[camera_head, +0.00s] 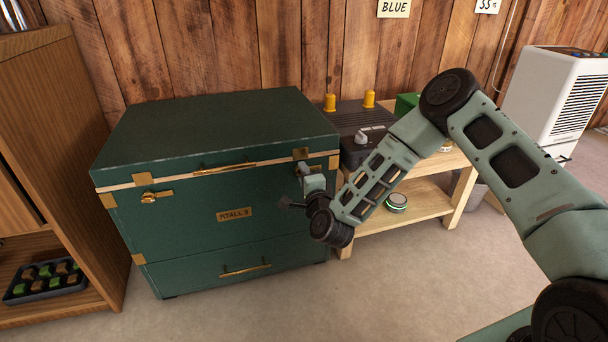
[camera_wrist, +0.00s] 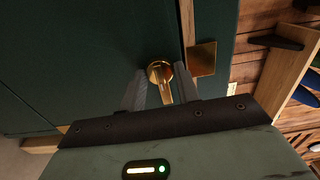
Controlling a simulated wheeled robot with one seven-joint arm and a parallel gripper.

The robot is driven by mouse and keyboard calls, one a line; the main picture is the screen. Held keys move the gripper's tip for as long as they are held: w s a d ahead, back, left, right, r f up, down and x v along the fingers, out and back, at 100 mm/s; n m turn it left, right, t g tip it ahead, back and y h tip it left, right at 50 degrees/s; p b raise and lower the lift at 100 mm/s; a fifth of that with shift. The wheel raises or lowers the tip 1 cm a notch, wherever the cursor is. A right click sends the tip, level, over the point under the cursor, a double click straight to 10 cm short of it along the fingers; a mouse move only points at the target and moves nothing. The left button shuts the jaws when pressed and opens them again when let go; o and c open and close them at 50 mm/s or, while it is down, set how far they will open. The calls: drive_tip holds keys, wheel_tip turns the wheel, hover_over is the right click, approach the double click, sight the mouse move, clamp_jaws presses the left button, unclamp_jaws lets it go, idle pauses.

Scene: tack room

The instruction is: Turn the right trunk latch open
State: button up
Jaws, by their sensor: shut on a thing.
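The dark green trunk (camera_head: 175,245) stands against the plank wall with its lid closed. Its left latch (camera_head: 156,196) is a brass turn-piece on the front below the lid seam. My gripper (camera_head: 302,170) is at the trunk's upper right front, and it hides the right latch in the head view. In the wrist view, the right latch (camera_wrist: 164,90) is a round brass knob with a short lever, beside the lid seam and a square brass plate (camera_wrist: 202,58). The two grey fingers of my gripper (camera_wrist: 160,80) are on either side of the lever, shut on it.
A wooden bench (camera_head: 430,206) with a dark box (camera_head: 352,125) stands close to the trunk's right, near my arm. A wooden shelf unit (camera_head: 60,150) is on the left. A white appliance (camera_head: 550,100) stands at the right. The floor in front is clear.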

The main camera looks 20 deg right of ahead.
idle(0.3)
drive_tip(key=o, duration=1)
drive_tip(key=shift+s+p, duration=2.15)
drive_tip(key=shift+s, duration=6.55)
